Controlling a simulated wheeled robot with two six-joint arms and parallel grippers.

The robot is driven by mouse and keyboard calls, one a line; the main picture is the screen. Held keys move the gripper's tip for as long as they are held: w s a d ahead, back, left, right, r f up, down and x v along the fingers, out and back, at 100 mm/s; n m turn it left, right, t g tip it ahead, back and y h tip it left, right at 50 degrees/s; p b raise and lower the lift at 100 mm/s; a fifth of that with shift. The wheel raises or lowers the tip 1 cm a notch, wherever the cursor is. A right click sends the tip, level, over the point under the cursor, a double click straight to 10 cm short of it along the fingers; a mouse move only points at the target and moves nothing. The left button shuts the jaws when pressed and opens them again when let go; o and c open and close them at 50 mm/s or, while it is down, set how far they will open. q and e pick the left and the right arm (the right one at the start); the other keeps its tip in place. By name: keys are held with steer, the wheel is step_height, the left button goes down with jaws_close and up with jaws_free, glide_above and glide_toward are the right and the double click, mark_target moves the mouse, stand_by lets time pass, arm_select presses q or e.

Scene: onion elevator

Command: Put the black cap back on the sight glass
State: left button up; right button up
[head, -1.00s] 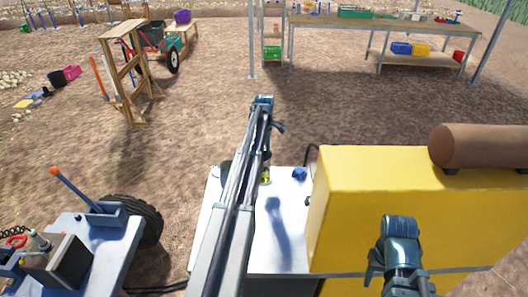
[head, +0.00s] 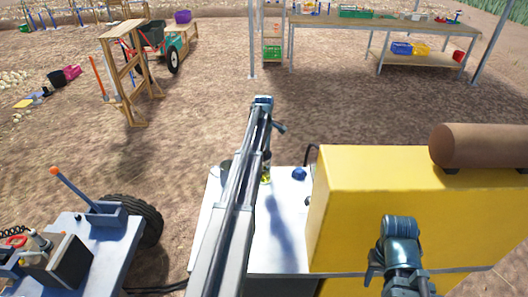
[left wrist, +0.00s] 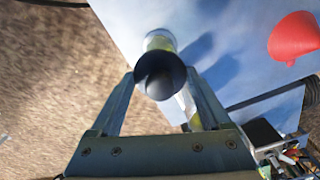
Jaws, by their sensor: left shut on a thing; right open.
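In the left wrist view, the black cap (left wrist: 156,86) is held between the fingers of my left gripper (left wrist: 160,76). The sight glass (left wrist: 160,40), pale yellow-green, shows just past the cap and in line with it. I cannot tell whether the cap touches it. In the head view the sight glass (head: 266,179) stands on the white deck (head: 290,235), partly hidden by my left arm. My left gripper is hidden behind that arm there. My right gripper (head: 400,286) is over the yellow housing at lower right, its fingers hardly visible.
A large yellow housing (head: 375,210) with a brown cylinder (head: 485,146) borders the deck on the right. A blue knob (head: 299,173) stands near the sight glass. A red funnel (left wrist: 293,36) lies on the deck. A trailer with a battery (head: 55,260) is at left.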

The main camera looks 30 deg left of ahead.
arm_select(q)
steer(key=shift+f+b, duration=0.8)
steer(key=shift+b, duration=0.05)
stand_by(1.0)
stand_by(0.4)
steer(key=o, duration=1.2)
steer(key=shift+r+p, duration=3.6)
steer(key=shift+s+f, duration=0.1)
steer(key=shift+f, duration=0.05)
